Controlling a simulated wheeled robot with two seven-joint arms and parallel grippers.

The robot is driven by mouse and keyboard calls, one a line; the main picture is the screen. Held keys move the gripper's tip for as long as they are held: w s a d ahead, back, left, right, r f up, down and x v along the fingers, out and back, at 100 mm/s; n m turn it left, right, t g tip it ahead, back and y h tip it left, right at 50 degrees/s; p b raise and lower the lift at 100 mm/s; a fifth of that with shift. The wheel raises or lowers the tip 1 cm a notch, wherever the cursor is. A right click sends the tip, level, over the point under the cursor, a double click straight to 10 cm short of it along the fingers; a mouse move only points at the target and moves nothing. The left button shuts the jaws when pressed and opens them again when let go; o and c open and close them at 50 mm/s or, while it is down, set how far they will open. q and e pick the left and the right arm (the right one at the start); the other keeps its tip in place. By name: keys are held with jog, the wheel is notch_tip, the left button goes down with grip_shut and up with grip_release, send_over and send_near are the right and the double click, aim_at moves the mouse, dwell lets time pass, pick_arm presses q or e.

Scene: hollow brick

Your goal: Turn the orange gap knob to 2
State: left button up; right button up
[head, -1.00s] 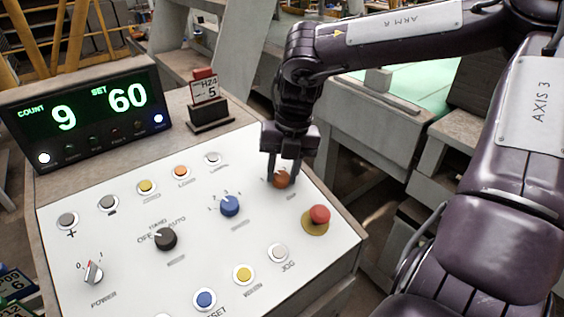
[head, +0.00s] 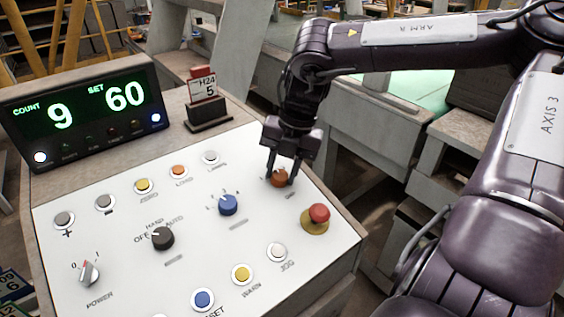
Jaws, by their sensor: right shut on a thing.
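The orange gap knob (head: 279,179) sits on the white control panel (head: 120,230), near its upper right edge. My right gripper (head: 279,174) comes down from above and is shut on the knob, with a finger on either side. The fingers and wrist hide part of the knob and the scale marks around it, so I cannot read its setting. My left gripper is not in view.
A red mushroom button (head: 319,214) on a yellow base is close in front of the gap knob. A blue knob (head: 228,205) is to its left, and a black knob (head: 162,238) farther left. A display (head: 85,115) reads 9 and 60. A small sign (head: 203,90) stands behind the panel.

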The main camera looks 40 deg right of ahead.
jog(key=o, duration=1)
jog(key=shift+c, duration=0.2)
jog(key=w+b+v, duration=0.1)
jog(key=v, duration=0.6)
jog(key=shift+s+d+r, duration=0.2)
jog(key=shift+s+r, duration=0.25)
jog(key=shift+s, duration=0.1)
